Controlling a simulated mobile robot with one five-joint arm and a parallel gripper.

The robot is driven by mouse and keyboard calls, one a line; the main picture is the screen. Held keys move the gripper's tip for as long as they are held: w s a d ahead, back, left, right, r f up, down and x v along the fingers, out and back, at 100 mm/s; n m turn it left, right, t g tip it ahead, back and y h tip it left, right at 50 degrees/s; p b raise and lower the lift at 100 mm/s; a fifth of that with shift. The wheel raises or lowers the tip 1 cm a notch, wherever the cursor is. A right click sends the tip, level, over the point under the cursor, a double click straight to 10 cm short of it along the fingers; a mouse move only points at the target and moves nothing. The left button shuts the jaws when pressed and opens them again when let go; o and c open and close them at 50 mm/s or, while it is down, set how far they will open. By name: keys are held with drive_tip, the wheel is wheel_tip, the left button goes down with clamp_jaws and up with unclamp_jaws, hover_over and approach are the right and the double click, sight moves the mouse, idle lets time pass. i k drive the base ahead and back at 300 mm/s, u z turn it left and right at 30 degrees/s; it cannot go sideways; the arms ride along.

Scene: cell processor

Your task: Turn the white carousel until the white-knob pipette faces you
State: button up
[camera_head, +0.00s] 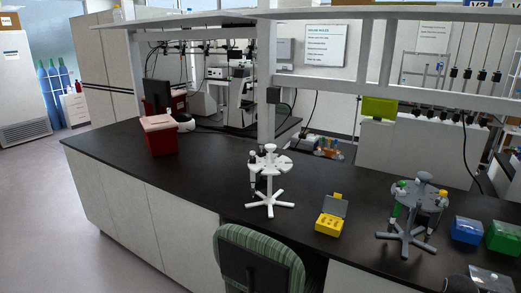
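The white carousel (270,162) stands upright on its splayed white foot on the black bench, near the middle of the view. A pipette (254,161) with a pale upper end and a dark lower part hangs at its left side. Its knob colour is too small to tell for sure. The slots at the front and right of the round top look empty. Any pipette behind the post is hidden. My gripper is not in view.
A yellow tip box (329,224) with its lid up and a grey carousel (418,195) with pipettes stand to the right. Blue (467,230) and green (504,238) boxes are beyond. A green chair (262,255) stands before the bench. The bench left of the white carousel is clear up to a red bin (160,138).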

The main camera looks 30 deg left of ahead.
sight(270, 164)
drive_tip(key=u, duration=0.9)
drive_tip(key=k, duration=0.85)
drive_tip(key=u, duration=0.2)
drive_tip(key=i, duration=0.85)
